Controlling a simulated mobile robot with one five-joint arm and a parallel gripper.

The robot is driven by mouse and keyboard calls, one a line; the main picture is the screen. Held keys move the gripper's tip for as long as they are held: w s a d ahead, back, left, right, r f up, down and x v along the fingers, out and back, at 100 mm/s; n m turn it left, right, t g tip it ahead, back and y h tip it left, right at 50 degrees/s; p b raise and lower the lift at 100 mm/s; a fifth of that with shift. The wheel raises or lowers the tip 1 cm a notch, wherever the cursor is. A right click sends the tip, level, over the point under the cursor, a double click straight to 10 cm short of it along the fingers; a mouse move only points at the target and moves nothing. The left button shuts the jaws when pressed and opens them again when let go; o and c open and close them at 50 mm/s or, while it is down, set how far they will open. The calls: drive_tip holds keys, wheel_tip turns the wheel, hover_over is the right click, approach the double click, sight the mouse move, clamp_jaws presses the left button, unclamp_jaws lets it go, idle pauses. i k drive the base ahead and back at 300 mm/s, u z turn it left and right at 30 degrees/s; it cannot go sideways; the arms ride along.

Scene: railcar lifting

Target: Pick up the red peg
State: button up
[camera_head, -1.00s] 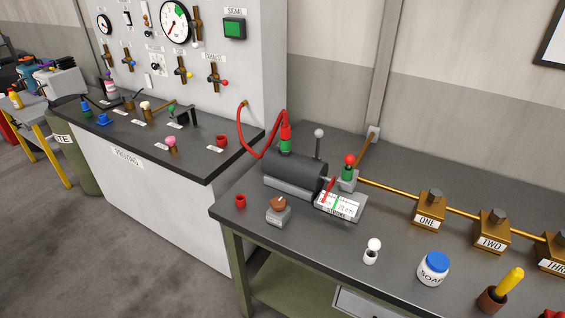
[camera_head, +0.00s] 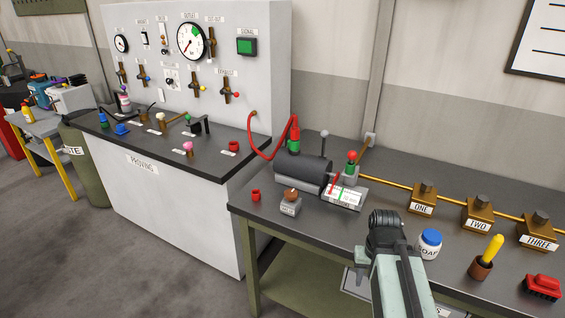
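No single thing is clearly the red peg. A small red cylinder (camera_head: 256,195) stands on the near bench, left of the stamped grey block. Another small red piece (camera_head: 233,147) sits on the proving bench by a label. A red-topped green piece (camera_head: 352,158) stands upright behind the white label plate. My arm rises from the bottom of the picture over the near bench, its dark joint left of the soap jar. I make out no gripper fingers, and nothing held shows. The small cup with the white ball is hidden behind my arm.
A dark horizontal cylinder (camera_head: 303,170) with a red hose stands mid-bench. Brass blocks marked ONE (camera_head: 422,199), TWO (camera_head: 478,215) and THREE (camera_head: 538,235) line the pipe. The soap jar (camera_head: 428,243), yellow-handled tool (camera_head: 490,253) and red block (camera_head: 541,288) are at right.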

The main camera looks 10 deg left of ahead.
sight(352, 154)
drive_tip(key=u, duration=1.25)
drive_tip(key=i, duration=1)
drive_tip(key=z, duration=0.1)
